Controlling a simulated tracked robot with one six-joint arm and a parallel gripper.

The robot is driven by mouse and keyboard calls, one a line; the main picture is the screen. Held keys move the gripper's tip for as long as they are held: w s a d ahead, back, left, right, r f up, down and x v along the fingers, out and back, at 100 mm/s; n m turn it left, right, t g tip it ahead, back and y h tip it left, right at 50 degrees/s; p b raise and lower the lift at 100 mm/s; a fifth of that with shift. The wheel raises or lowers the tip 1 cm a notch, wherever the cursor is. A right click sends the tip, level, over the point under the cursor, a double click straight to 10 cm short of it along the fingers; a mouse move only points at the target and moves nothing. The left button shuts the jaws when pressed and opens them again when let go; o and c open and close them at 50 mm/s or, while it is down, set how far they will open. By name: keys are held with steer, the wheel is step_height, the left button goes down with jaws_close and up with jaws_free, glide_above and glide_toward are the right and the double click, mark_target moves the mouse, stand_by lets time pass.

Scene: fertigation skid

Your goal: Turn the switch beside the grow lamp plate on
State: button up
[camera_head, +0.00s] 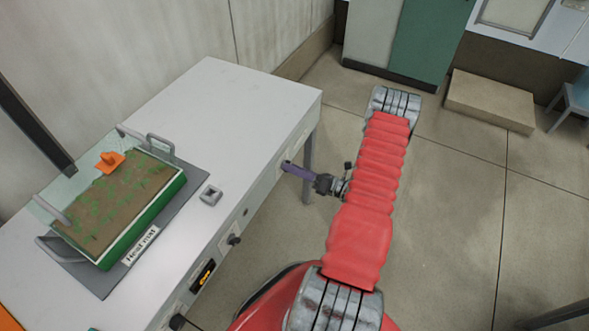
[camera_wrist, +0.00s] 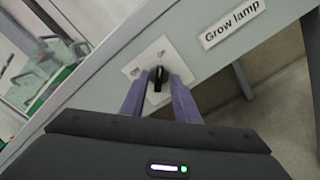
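The switch (camera_wrist: 157,77) is a black knob on a white square plate on the front face of the table, seen in the wrist view. Its handle points roughly up the picture with a slight tilt; the small marks on its plate are too blurred to read. The grow lamp plate (camera_wrist: 232,24), a white label, is to its upper right. My gripper (camera_wrist: 159,80) has two purple fingers, one on each side of the knob, with visible gaps; it looks open. In the head view, my gripper (camera_head: 288,166) reaches the table's front face and hides the switch.
The white table (camera_head: 245,100) carries a heat mat (camera_head: 190,188) with a green-edged soil tray (camera_head: 115,205). Other dark knobs (camera_head: 234,240) and a small display (camera_head: 203,275) are farther along the front face. Open floor lies right of my arm.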

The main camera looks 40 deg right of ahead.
steer(key=v, duration=1.4)
steer(key=shift+w+f, duration=0.1)
stand_by(0.8)
